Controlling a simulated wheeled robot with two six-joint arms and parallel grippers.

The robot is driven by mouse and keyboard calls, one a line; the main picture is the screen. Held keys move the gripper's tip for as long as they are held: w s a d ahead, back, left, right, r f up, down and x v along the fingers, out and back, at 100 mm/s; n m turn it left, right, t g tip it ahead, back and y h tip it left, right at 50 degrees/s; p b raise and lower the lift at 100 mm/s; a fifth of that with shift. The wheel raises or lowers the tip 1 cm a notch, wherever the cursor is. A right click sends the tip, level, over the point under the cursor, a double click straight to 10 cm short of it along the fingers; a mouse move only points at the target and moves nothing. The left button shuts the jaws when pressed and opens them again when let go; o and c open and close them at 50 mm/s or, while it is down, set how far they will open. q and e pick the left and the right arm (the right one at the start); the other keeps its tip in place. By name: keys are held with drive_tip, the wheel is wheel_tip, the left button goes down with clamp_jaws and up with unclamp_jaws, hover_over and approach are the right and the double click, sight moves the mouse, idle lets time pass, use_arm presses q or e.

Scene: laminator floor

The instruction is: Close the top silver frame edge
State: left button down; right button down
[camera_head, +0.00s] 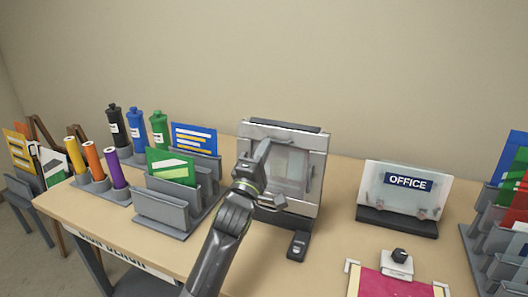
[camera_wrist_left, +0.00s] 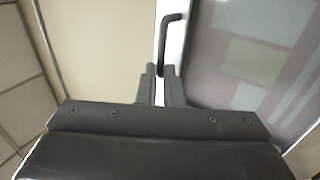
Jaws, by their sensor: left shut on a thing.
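The silver frame (camera_head: 313,172) stands upright on the table, with a pale panel (camera_head: 290,165) inside it. Its top silver edge (camera_head: 290,137) runs across the upper side, with a dark strip behind it. Which edge I hold is unclear there. My right gripper is not in view.
Left of the frame stand grey card holders (camera_head: 165,212), bottles (camera_head: 136,127) and coloured tubes (camera_head: 94,160). A small dark device (camera_head: 298,245) lies in front. An OFFICE sign (camera_head: 405,185) stands right, with a red sheet (camera_head: 395,284) nearer. Table between frame and sign is clear.

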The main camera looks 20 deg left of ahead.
use_arm(q)
drive_tip(key=shift+r, duration=0.35)
drive_tip(key=c, duration=1.7)
unclamp_jaws()
drive_tip(key=shift+w+f, duration=0.1)
drive_tip(key=shift+w, duration=0.05)
drive_tip(key=shift+o, duration=0.8)
drive_tip(key=shift+w+a+f, duration=0.1)
drive_tip(key=shift+w+f, duration=0.15)
drive_tip(key=shift+s, duration=0.2)
drive_tip(key=b+v, duration=0.4)
drive_tip(key=v, duration=1.3)
drive_tip(key=shift+s+f, duration=0.1)
drive_tip(key=shift+s, duration=0.1)
